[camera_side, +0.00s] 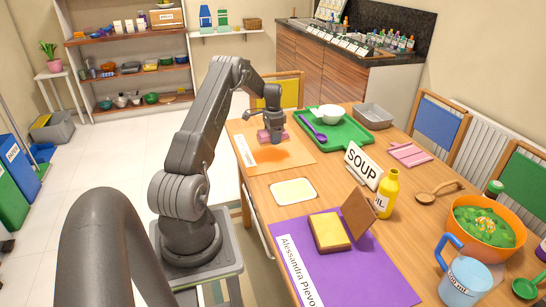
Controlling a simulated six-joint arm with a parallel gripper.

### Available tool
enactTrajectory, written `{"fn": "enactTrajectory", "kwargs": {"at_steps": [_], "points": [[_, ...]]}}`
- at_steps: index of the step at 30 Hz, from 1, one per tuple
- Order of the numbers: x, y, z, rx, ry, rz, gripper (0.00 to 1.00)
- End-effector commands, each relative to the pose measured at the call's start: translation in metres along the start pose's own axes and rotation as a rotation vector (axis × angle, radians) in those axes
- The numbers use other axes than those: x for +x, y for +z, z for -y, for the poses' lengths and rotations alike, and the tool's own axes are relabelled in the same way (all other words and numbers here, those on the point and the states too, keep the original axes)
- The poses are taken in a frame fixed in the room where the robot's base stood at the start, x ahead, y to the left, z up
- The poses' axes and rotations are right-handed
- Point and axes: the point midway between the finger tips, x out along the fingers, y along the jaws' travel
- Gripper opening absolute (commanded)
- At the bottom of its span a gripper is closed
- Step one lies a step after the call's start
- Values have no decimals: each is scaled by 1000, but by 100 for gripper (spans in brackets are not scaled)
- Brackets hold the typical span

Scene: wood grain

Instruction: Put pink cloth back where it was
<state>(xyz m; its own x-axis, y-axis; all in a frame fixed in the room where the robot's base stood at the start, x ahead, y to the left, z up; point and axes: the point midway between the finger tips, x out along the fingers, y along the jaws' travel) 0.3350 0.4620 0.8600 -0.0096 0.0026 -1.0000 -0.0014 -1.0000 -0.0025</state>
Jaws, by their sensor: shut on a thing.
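My gripper (271,128) is shut on a small pink cloth (264,136), which looks folded. It holds the cloth at the orange mat (296,157), near the far left end of the table. A darker orange patch lies on the mat just below the cloth. I cannot tell whether the cloth touches the mat. Another pink, striped, flat cloth-like piece (410,154) lies on the table at the right, near the blue chair. My gripper's fingers hide part of the held cloth.
A green tray (350,139) with a white bowl (331,113) and purple spoon stands right of my gripper. A cream cloth-like square (294,192), SOUP sign (363,166), yellow bottle (388,193), purple mat (380,275) and orange bowl (487,243) lie nearer.

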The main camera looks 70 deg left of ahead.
Motion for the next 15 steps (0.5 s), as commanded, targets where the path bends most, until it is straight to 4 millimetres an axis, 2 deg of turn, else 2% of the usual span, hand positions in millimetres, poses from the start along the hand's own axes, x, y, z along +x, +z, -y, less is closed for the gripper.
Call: {"fn": "enactTrajectory", "kwargs": {"at_steps": [15], "points": [[66,0,0,-1,4,2,46]]}}
